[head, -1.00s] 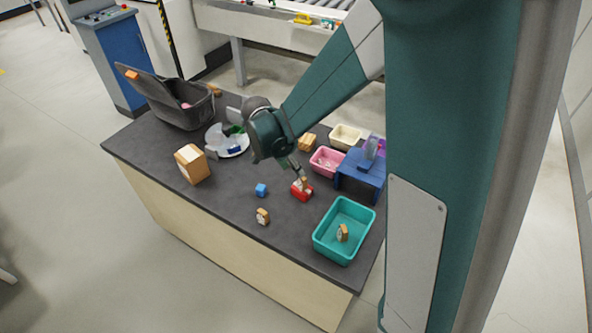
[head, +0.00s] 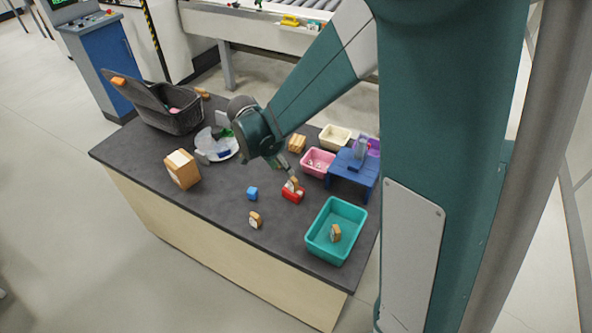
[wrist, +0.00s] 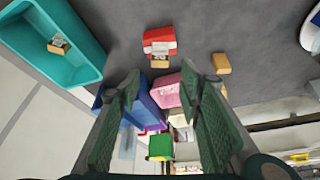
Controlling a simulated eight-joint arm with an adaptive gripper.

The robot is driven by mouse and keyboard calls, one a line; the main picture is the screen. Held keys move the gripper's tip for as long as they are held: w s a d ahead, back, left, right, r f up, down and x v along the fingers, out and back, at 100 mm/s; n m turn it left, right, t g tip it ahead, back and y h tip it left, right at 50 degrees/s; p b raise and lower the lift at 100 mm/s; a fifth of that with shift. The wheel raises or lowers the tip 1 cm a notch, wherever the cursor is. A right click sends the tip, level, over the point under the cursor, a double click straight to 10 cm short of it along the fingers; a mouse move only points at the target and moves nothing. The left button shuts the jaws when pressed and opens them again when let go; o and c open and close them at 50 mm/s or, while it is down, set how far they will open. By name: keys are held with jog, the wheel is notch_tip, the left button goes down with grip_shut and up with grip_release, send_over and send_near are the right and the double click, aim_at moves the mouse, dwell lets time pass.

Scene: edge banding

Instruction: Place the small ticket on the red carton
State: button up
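The red carton (head: 292,195) stands on the dark table, left of the teal bin. A small tan piece with a pale face (head: 292,184) sits at the top of the carton; it looks like the small ticket, but it is too small to be sure. In the wrist view the red carton (wrist: 159,38) has a white band, and the tan piece (wrist: 160,62) shows at its edge. My gripper (wrist: 163,82) is open, its two green fingers wide apart with nothing held between them. In the head view my gripper (head: 288,172) is just above the carton.
Nearby are a teal bin (head: 318,252) with a tan piece inside, a pink bin (head: 317,160), a blue stand (head: 350,178), a blue cube (head: 252,193) and another tan piece (head: 255,220). A dark open crate (head: 178,122) stands at the back left.

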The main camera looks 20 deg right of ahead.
jog(key=s+d+r+n+t+y, duration=0.25)
jog(key=s+r+n, duration=0.35)
jog(key=s+r, duration=0.5)
jog(key=s+d+r+n+t, duration=0.1)
jog(key=s+r+n, duration=0.2)
jog(key=s, duration=0.4)
jog(key=s+d+r+n+t+y, duration=0.1)
jog(key=s+r+n+t, duration=0.1)
jog(key=s+r+n, duration=0.2)
jog(key=s, duration=0.3)
jog(key=shift+s+r+n, duration=0.2)
jog(key=shift+s+n, duration=0.05)
jog(key=shift+n, duration=0.05)
